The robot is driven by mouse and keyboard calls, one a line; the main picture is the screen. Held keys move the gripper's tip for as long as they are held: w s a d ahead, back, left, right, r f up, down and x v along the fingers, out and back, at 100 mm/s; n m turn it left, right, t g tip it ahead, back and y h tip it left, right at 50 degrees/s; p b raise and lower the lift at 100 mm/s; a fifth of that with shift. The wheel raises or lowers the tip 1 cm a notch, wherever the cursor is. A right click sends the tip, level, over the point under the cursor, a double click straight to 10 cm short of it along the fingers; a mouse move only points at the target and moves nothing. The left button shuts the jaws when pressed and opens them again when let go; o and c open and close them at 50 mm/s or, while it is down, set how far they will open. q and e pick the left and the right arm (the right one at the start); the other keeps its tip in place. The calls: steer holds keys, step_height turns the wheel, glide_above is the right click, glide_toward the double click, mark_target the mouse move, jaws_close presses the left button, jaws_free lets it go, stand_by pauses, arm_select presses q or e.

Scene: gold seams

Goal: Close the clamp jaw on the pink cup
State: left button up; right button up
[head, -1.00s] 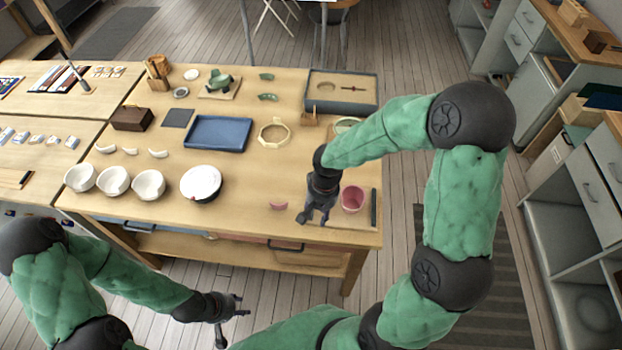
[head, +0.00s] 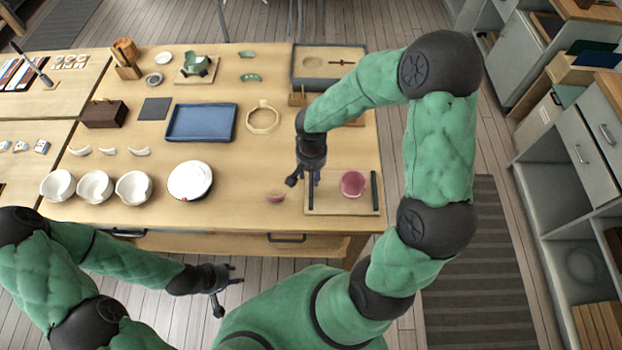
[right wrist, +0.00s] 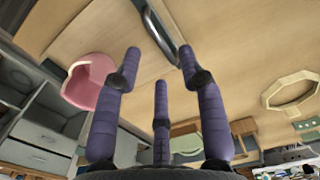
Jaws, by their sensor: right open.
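The pink cup (head: 353,183) stands on a wooden clamp board (head: 340,206) at the table's front right corner. One dark jaw bar (head: 374,191) is at the cup's right. The other dark jaw bar (head: 310,191) is at its left, with a gap to the cup. My right gripper (head: 303,180) is open and empty at the left bar. In the right wrist view, this bar (right wrist: 161,35) lies beyond and between the spread fingers, and the cup (right wrist: 88,82) is at the left, partly behind a finger. My left gripper (head: 225,287) is open and empty in front of the table.
A pink shard (head: 275,196) lies left of the board. A white plate (head: 190,181), white bowls (head: 95,187), a blue tray (head: 201,122) and a wooden ring (head: 262,118) are farther left. A grey tray (head: 328,68) is at the back. The table between plate and shard is clear.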

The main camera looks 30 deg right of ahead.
steer(key=shift+f+b, duration=0.35)
steer(key=shift+f, duration=1.4)
steer(key=shift+d, duration=0.1)
jaws_close()
